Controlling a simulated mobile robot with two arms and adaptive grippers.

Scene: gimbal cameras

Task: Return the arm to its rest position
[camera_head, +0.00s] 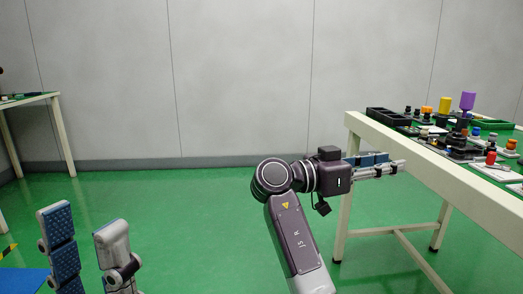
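My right arm (293,235) rises from the bottom middle and bends at a dark joint. Its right gripper (392,162) points to the right beside the near left part of the right-hand table, in front of its edge in the picture. A blue pad shows behind the near grey finger, so the gripper looks open, with nothing seen in it. My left gripper (84,228) is at the bottom left, pointing up, with its two fingers wide apart and nothing between them. The rest of my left arm is out of view.
The right table (459,186) has a white frame and holds a black tray (388,117), a purple-topped part (467,101), a yellow-topped part (445,105) and several small parts. Another table (28,99) stands far left. The green floor (215,205) between is clear up to the grey wall.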

